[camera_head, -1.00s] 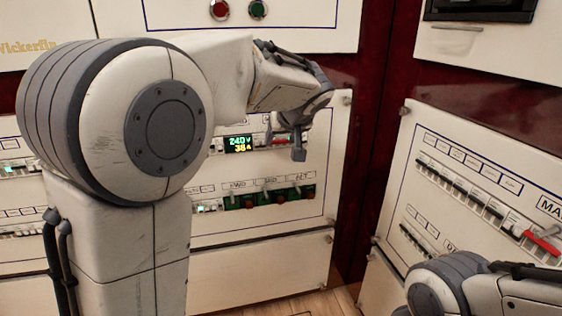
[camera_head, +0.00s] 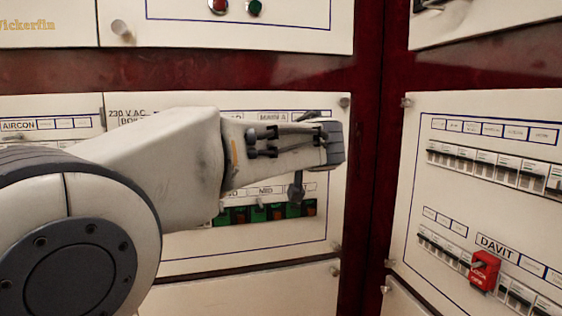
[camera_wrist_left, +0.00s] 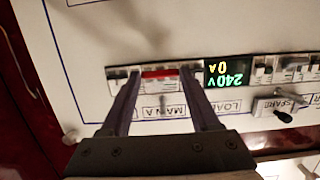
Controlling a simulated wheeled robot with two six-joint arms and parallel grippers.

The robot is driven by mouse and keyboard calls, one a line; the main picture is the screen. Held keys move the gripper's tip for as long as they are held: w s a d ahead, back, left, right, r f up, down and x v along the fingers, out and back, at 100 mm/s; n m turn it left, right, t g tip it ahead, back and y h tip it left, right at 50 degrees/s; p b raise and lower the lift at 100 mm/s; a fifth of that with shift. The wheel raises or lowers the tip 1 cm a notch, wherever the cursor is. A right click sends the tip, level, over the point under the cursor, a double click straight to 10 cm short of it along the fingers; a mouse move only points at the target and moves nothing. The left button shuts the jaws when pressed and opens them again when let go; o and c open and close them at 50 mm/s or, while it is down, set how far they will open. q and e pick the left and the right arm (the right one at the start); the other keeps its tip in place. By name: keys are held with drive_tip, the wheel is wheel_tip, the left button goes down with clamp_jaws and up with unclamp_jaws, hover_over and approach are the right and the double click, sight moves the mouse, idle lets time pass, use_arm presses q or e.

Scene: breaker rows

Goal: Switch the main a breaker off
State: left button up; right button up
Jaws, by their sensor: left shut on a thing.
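The main A breaker (camera_wrist_left: 160,73), with a red handle strip, shows upside down in the left wrist view beside its "MAIN A" label (camera_wrist_left: 172,111). My left gripper (camera_wrist_left: 162,84) has one finger on each side of it and is shut on it. The display (camera_wrist_left: 228,72) beside the breaker reads 240 V and 0 A. In the head view my left gripper (camera_head: 297,188) is at the middle panel and my arm hides the breaker; part of the "MAIN A" label (camera_head: 273,117) shows above. My right gripper is not in view.
The right panel carries breaker rows and a red lockout (camera_head: 484,270) under "DAVIT". Red and green buttons (camera_head: 218,6) are on the upper panel. A dark toggle (camera_wrist_left: 284,117) is near the "SPARE" label.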

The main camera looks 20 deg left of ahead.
use_arm(q)
drive_tip(key=shift+f+t+y, duration=0.4)
drive_tip(key=shift+t, duration=0.2)
drive_tip(key=o, duration=1.4)
drive_tip(key=shift+c, duration=0.2)
drive_tip(key=p+v, duration=0.2)
drive_tip(key=v, duration=0.8)
drive_tip(key=shift+s+f+p, duration=0.15)
drive_tip(key=shift+p, duration=0.15)
drive_tip(key=shift+d, duration=0.1)
